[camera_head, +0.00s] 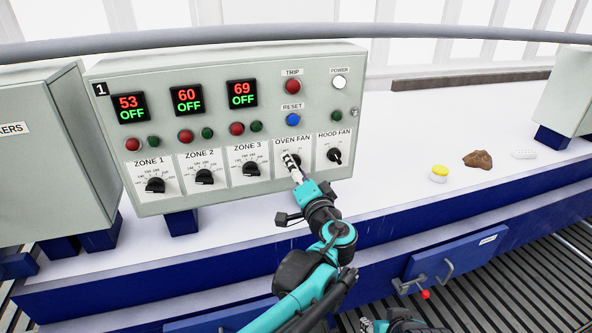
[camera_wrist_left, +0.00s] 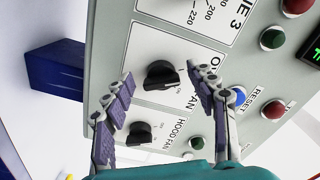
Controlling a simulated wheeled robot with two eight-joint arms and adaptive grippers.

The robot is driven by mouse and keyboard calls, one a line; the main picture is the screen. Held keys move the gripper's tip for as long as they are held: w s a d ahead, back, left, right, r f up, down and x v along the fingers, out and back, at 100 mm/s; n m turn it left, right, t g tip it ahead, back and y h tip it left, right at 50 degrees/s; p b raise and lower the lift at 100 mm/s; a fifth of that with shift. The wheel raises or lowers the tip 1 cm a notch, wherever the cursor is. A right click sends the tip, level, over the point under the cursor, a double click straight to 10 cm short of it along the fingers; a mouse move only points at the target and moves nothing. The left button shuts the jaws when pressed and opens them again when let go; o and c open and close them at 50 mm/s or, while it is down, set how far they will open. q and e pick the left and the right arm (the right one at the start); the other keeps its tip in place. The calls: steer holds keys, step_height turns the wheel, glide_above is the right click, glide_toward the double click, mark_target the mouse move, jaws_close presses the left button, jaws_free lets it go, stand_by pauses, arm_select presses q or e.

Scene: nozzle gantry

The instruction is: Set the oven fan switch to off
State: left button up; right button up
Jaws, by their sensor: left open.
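The oven fan switch (camera_wrist_left: 161,75) is a black rotary knob on a white plate in the left wrist view. In the head view its plate, labelled OVEN FAN (camera_head: 292,140), is at the lower right of the grey control panel (camera_head: 220,65), and my gripper mostly hides the knob. My left gripper (camera_head: 291,163) is open in front of this switch. In the left wrist view its two fingers (camera_wrist_left: 163,84) stand either side of the knob, with no clear contact. The knob's exact setting is hard to read. My right gripper (camera_head: 398,324) shows only partly at the bottom edge.
The hood fan knob (camera_head: 335,155) sits close on the right, and the zone 3 knob (camera_head: 250,169) on the left. The blue reset button (camera_head: 293,119) is above. A yellow-topped item (camera_head: 439,173) and a brown lump (camera_head: 478,160) lie on the white bench at right.

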arm_select(q)
steer(key=v, duration=1.2)
steer(key=s+a+f+n+g+b, duration=0.2)
steer(key=a+f+g+b, duration=0.2)
steer(key=a+f+b, duration=0.65)
steer(key=s+a+f+n+g+b, duration=0.25)
steer(key=a+f, duration=0.45)
steer(key=f, duration=0.8)
steer(key=s+a+f+n+g+h+b, duration=0.1)
steer(key=s+f+h+b, duration=0.1)
steer(key=s+f+b, duration=0.2)
steer(key=s+a+f+n+g+h+b, duration=0.1)
steer(key=s+f+b, duration=0.3)
steer(key=f, duration=0.6)
steer(key=s+a+f+n+g+h+b, duration=0.1)
steer(key=s+f+b, duration=0.3)
steer(key=f, duration=0.4)
steer(key=shift+a+n+h+b, duration=0.2)
steer(key=shift+n+h+b, duration=0.15)
steer(key=shift+h+b, duration=0.45)
